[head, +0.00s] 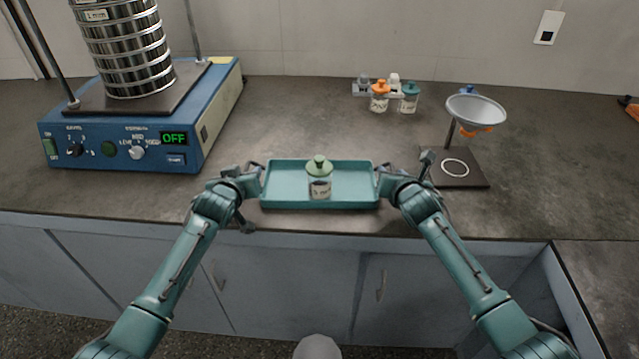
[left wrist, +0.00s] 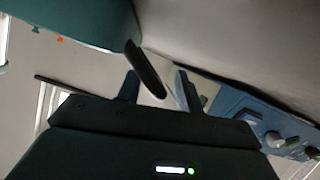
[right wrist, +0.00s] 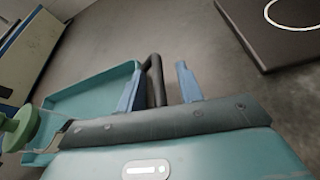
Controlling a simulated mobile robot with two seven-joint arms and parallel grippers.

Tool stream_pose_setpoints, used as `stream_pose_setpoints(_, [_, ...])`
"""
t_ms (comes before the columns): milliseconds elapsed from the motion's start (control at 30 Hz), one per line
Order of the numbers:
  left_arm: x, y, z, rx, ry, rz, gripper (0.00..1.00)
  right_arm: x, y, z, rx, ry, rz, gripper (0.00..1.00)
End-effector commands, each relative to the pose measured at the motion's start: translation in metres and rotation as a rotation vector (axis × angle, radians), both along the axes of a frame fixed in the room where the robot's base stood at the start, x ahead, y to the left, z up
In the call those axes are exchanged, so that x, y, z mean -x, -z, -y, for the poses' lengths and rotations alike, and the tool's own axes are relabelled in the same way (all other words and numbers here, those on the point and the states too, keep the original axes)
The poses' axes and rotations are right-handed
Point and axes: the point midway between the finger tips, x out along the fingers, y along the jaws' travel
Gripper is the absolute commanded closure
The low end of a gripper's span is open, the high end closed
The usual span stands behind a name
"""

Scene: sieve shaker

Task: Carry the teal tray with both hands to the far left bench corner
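The teal tray (head: 290,203) is near the bench's front edge in the head view, level, with a dark handle at each short end. A small jar with a green lid (head: 319,182) stands upright in its middle. My left gripper (head: 256,178) is at the tray's left end; in the left wrist view its fingers (left wrist: 157,88) are apart with the dark handle (left wrist: 145,70) between them. My right gripper (head: 383,178) is at the right end; in the right wrist view its fingers (right wrist: 158,84) are apart around the right handle (right wrist: 154,72), with a gap visible.
A blue sieve shaker (head: 215,110) carrying a stack of sieves (head: 125,50) fills the bench's left side. A funnel stand (head: 460,170) is close to the tray's right. Orange-lidded (head: 379,98) and teal-lidded (head: 409,100) jars stand behind. The bench between shaker and jars is clear.

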Motion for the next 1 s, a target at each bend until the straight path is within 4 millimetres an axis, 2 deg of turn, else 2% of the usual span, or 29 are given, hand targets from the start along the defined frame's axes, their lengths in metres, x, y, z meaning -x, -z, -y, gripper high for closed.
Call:
stream_pose_setpoints(400, [-0.0048, 0.0020, 0.0007, -0.001, 0.001, 0.000, 0.64, -0.0049, 0.0020, -0.0002, 0.000, 0.000, 0.000, 0.64])
stream_pose_setpoints(833, [-0.0046, 0.0026, -0.0001, -0.001, 0.000, -0.001, 0.98, -0.0047, 0.0024, 0.0004, 0.001, 0.002, -0.001, 0.98])
stream_pose_setpoints(1000, [-0.0044, 0.0031, -0.0007, -0.003, -0.001, -0.002, 1.00, -0.0046, 0.0028, 0.0010, 0.001, 0.002, -0.003, 1.00])
